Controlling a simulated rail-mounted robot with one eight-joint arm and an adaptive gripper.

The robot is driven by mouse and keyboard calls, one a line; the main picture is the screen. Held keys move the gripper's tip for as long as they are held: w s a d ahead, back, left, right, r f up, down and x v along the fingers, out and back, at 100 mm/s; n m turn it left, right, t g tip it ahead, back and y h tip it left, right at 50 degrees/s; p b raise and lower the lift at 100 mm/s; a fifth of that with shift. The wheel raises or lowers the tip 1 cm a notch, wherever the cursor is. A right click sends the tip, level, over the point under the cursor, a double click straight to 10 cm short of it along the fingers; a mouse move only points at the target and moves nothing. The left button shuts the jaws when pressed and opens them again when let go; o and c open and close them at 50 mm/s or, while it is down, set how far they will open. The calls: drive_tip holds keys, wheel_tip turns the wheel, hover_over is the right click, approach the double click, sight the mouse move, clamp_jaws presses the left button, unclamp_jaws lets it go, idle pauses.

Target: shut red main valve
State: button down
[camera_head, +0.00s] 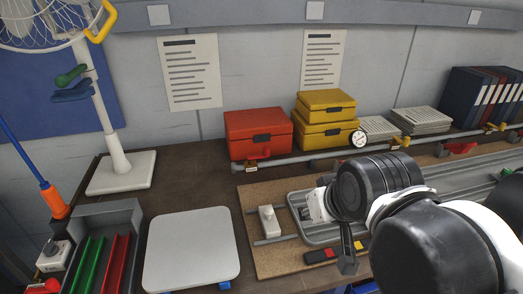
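A grey pipe (315,155) runs along the back of the bench. A red part (460,148) shows at the pipe on the right, beyond my arm; it looks like a valve handle, but its exact position is too small to tell. A small brass-and-red fitting (251,165) sits at the pipe's left end, in front of the red box. My gripper (346,262) is over the cork board at centre right, in front of the pipe and apart from both red parts. One dark finger shows; the rest is hidden by my arm, so its opening cannot be told.
A round gauge (358,138) and yellow-handled fittings (398,142) are on the pipe. Red (259,131) and yellow boxes (325,117) stand behind it. The cork board (262,258) holds a grey tray. A white panel (192,248) and a divided bin (124,211) are left.

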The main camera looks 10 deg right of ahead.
drive_tip(key=w+r, duration=0.6)
drive_tip(key=w, duration=0.5)
drive_tip(key=w+n+g, duration=0.1)
drive_tip(key=w+g, duration=0.1)
drive_tip(key=w, duration=2.1)
drive_tip(key=shift+n+g+y, duration=0.3)
drive_tip(key=shift+n+g, duration=0.1)
drive_tip(key=shift+g, duration=0.2)
drive_tip(key=w+f, duration=0.9)
drive_tip(key=f, duration=0.2)
drive_tip(key=w+f+p, duration=0.1)
drive_tip(key=w+f, duration=0.4)
drive_tip(key=shift+w+d+f, duration=0.25)
drive_tip(key=shift+w+f, duration=0.05)
drive_tip(key=shift+w, duration=0.05)
drive_tip(key=shift+s+f, duration=0.15)
drive_tip(key=shift+s, duration=0.1)
drive_tip(key=s, duration=0.3)
drive_tip(key=shift+s+d, duration=0.2)
drive_tip(key=shift+d, duration=0.1)
